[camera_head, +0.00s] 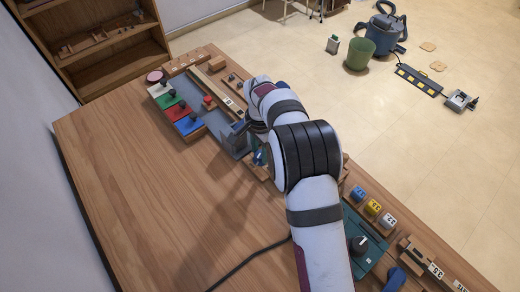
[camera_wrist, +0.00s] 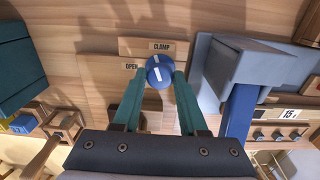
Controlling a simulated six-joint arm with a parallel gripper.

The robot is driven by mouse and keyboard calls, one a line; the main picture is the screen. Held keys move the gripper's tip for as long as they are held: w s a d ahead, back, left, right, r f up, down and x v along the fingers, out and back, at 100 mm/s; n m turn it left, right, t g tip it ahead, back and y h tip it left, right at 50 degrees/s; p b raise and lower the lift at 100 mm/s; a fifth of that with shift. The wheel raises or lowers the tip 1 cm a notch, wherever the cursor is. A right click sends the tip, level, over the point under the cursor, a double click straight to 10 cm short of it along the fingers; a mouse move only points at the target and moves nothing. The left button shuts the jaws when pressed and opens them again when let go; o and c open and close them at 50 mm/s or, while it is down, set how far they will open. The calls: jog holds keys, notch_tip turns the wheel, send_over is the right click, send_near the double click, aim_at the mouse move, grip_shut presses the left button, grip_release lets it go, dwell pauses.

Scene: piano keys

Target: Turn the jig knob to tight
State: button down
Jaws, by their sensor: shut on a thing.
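A round blue knob (camera_wrist: 159,71) with a white pointer mark sits on a wooden board in the wrist view. A CLAMP label (camera_wrist: 161,47) is beyond it and an OPEN label (camera_wrist: 131,66) is to its left. No label reading "tight" is legible. My gripper (camera_wrist: 160,76) is shut on the blue knob, with one teal finger on each side. A grey-blue block (camera_wrist: 238,62), which may be part of the jig, stands right of the knob. In the head view my arm hides most of the gripper and the knob.
Colored blocks with black knobs (camera_head: 189,124) stand left of my arm. A black cable (camera_head: 250,260) crosses the bench. The bench's left part (camera_head: 130,170) is clear.

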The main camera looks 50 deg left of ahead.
aim_at(260, 154)
jog(key=shift+w+m, duration=0.1)
jog(key=shift+m, duration=2)
jog(key=shift+c, duration=2.2)
grip_release()
notch_tip(260, 154, up, 16)
